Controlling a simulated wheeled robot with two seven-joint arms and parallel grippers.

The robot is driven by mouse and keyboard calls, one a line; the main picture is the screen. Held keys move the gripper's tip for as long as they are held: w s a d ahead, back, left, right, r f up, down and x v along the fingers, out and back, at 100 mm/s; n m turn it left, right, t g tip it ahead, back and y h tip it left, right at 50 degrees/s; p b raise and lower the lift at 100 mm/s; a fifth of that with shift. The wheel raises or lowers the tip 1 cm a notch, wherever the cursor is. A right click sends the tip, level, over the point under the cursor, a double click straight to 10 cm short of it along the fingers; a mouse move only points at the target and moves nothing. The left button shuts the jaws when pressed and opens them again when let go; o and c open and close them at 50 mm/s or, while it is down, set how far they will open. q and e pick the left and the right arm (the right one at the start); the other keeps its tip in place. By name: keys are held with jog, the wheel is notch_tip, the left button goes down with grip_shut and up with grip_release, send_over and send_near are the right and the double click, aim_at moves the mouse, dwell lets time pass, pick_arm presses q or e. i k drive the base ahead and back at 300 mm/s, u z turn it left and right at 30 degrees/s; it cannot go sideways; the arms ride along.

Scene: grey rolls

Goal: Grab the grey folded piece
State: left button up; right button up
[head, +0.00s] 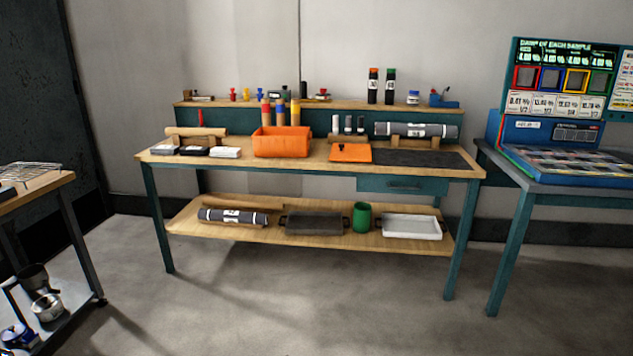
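A grey roll (388,129) with a white label lies level on a wooden holder at the right of the workbench top. A second grey roll (262,218) with a white label lies on the left part of the bench's lower shelf. I cannot tell which of these is the grey folded piece; no plainly folded grey sheet shows. A flat dark grey mat (420,158) lies in front of the upper roll. Neither of my grippers is in view.
The workbench (310,167) stands across the room with open floor (330,310) before it. An orange bin (282,146) and orange board (350,153) sit on top. The lower shelf holds a dark tray (315,223), green cup (361,217) and white tray (411,228). Tables flank both sides.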

aim_at(173, 149)
jog(key=z, duration=0.1)
jog(key=i, duration=2.65)
jog(key=u, duration=1.45)
jog(key=i, duration=1.65)
jog(key=u, duration=0.9)
